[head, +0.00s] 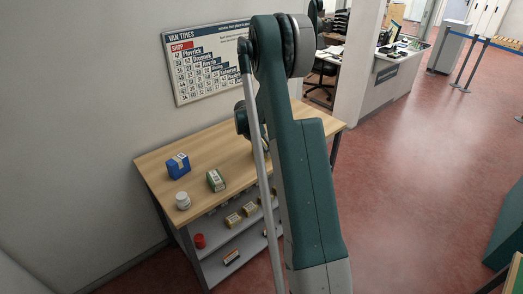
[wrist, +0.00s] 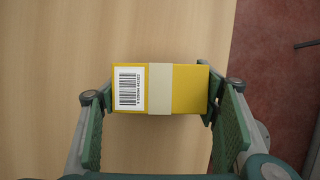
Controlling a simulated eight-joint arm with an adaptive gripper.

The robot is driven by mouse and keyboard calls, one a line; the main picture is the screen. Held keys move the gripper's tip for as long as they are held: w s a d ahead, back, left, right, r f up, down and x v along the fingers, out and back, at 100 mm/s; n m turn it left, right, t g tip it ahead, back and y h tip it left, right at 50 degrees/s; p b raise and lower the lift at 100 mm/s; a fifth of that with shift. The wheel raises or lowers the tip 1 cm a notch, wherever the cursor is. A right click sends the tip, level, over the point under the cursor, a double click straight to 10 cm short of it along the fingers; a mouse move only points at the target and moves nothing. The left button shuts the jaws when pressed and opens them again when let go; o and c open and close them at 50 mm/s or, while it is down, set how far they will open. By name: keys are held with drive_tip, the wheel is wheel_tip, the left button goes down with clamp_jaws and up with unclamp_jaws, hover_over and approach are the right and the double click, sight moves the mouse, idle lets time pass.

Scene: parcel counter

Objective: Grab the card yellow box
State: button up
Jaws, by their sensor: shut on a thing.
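The yellow box (wrist: 190,88) is in the wrist view, with a pale band around its middle and a white barcode label on its left part. My gripper (wrist: 160,110) has its green fingers on the box's left and right ends and is shut on it. The wooden counter top shows behind the box; I cannot tell whether the box touches it. In the head view my own arm hides the box and most of my gripper.
Shelves below hold a red can (head: 200,241) and several small boxes. A sign (head: 205,65) hangs on the wall behind. Red floor lies open to the right.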

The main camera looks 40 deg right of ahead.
drive_tip(key=shift+r, duration=5.05)
